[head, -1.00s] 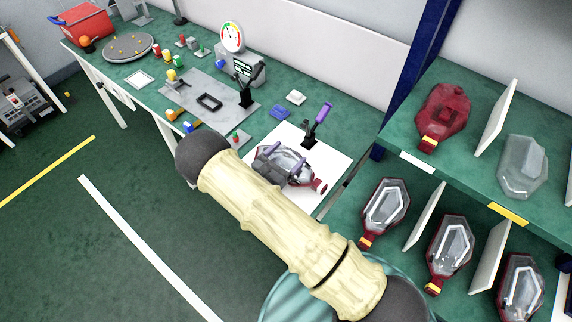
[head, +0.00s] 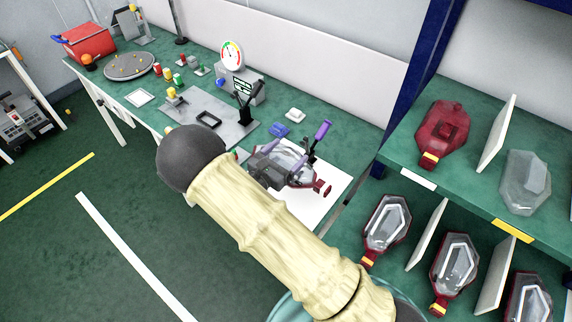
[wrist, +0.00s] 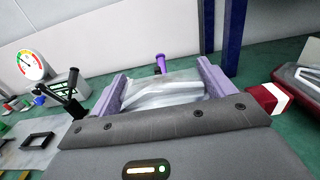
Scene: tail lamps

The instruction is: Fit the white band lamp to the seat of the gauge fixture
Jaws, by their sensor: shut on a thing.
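My gripper (head: 272,166) is shut on the white band lamp (head: 298,176), which has a clear faceted lens and a red end. In the wrist view the lens (wrist: 165,92) lies between the purple fingers of my gripper (wrist: 162,92), and the red end with its white band (wrist: 283,98) sticks out at right. The lamp is over or near a white sheet (head: 305,209); the gap below is unclear. The gauge fixture (head: 228,128), a grey plate with a black frame-like seat (head: 208,119) and a black clamp (head: 243,104), lies left of the lamp. The seat looks empty.
A purple-handled clamp (head: 320,131) stands close behind the lamp. A dial gauge (head: 232,54) is behind the fixture. Shelves at right hold several lamps (head: 442,135) with yellow bands.

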